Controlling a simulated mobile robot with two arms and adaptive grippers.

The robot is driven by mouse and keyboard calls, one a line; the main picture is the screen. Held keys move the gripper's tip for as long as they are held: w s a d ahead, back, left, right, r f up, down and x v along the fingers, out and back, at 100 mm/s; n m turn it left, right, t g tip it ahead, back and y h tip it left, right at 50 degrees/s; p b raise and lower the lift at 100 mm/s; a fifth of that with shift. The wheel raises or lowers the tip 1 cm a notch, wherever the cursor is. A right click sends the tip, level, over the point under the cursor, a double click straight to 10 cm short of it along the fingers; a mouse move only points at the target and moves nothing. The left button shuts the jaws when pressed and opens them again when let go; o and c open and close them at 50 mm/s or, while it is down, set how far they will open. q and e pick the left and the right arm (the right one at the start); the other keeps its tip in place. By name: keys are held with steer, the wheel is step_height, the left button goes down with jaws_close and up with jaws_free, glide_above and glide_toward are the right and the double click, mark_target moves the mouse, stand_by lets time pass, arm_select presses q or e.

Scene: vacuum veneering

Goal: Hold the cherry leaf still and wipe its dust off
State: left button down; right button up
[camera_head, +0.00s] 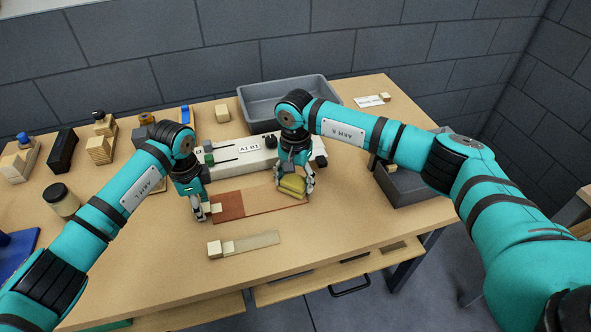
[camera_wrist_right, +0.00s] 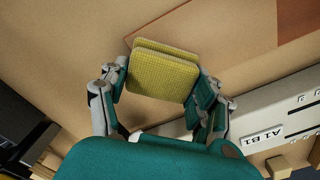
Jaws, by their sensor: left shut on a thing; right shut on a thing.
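The cherry leaf (camera_head: 229,204) is a thin reddish-brown sheet lying flat on the table. Its left part is deeper red; the part toward my right gripper looks paler and tan, and this also shows in the right wrist view (camera_wrist_right: 287,18). My left gripper (camera_head: 203,211) is shut at the leaf's left end, on a small pale block (camera_head: 216,208) there. My right gripper (camera_head: 296,186) is shut on a folded yellow cloth (camera_wrist_right: 162,75), at the leaf's right end. Whether the cloth touches the leaf is hard to tell.
A paler strip with a pale block (camera_head: 253,243) lies in front of the leaf. Behind it stands a long white unit labelled A1 B1 (camera_head: 232,166). Grey bins stand at the back (camera_head: 262,108) and right (camera_head: 415,186). Blocks and a jar (camera_head: 62,199) crowd the left.

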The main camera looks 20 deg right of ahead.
mark_target(280, 187)
steer(key=shift+a+f, duration=0.15)
steer(key=shift+a, duration=1.55)
steer(key=shift+a+f, duration=0.15)
steer(key=shift+a, duration=1.6)
steer(key=shift+a+f, duration=0.15)
steer(key=shift+a, duration=1.55)
steer(key=d, duration=0.6)
steer(key=shift+d, duration=0.1)
steer(key=d, duration=0.4)
steer(key=shift+d, duration=0.25)
step_height(280, 187, up, 2)
steer(key=shift+w+a, duration=0.1)
steer(key=shift+a, duration=0.05)
steer(key=shift+r, duration=3.05)
